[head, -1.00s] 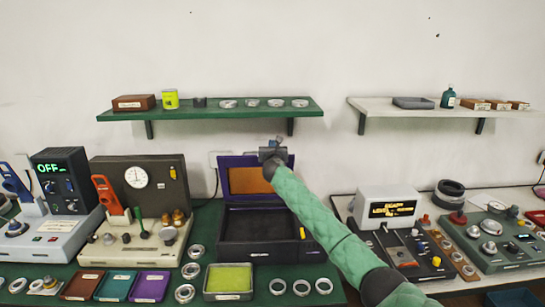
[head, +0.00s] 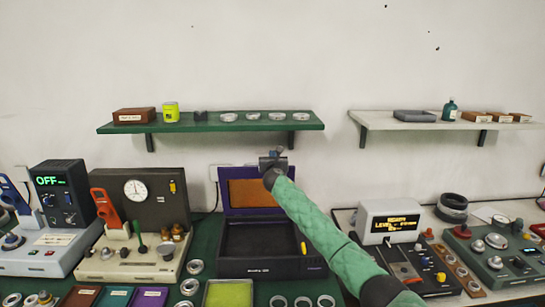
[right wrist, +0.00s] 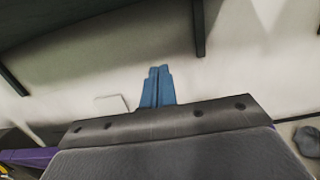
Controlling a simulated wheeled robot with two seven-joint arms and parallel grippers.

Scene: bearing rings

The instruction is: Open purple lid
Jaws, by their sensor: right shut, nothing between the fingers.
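A dark box (head: 262,266) stands on the green table with its purple lid (head: 227,179) raised upright at the back. The lid's inner side is brown. My right gripper (head: 277,153) is in front of the wall, just above the lid's top edge near its right end. In the right wrist view its blue fingers (right wrist: 158,86) are closed together with nothing between them, and a purple edge (right wrist: 28,156) shows at the lower left. My forearm covers part of the lid's right side. My left gripper is not in view.
A green shelf (head: 210,127) with a yellow-green can (head: 170,112) and several rings hangs above the box. A grey console with a dial (head: 139,190) stands left of the box, and an amber-display device (head: 390,222) stands to the right. Several rings lie in front.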

